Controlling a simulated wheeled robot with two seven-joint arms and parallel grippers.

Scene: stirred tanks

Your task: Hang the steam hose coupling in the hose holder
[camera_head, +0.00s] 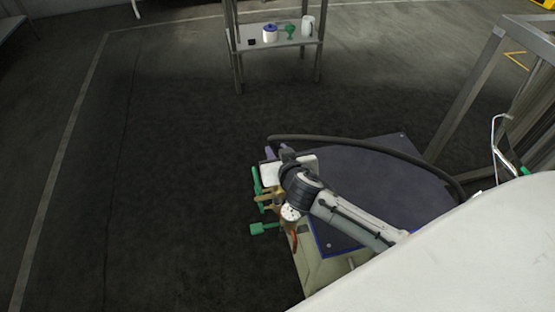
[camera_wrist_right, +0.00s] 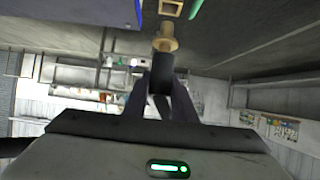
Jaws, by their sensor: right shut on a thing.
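My right gripper (camera_head: 270,153) is at the left end of the dark blue-topped bench, its arm reaching in from the lower right. In the right wrist view, the gripper (camera_wrist_right: 161,82) is shut on the dark sleeve of the steam hose coupling (camera_wrist_right: 163,42), whose brass end points away from the fingers. In the head view the coupling is hidden by the gripper and wrist. A square brass frame (camera_wrist_right: 172,8), possibly the hose holder, lies beyond the coupling's tip, seemingly apart from it. My left gripper is not in view.
The black hose (camera_head: 360,142) arcs over the bench top (camera_head: 375,190). Brass fittings (camera_head: 268,199) and green handles (camera_head: 263,229) stick out at the bench's left end, close to my wrist. A shelf (camera_head: 279,45) with small containers stands at the back. The floor on the left is clear.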

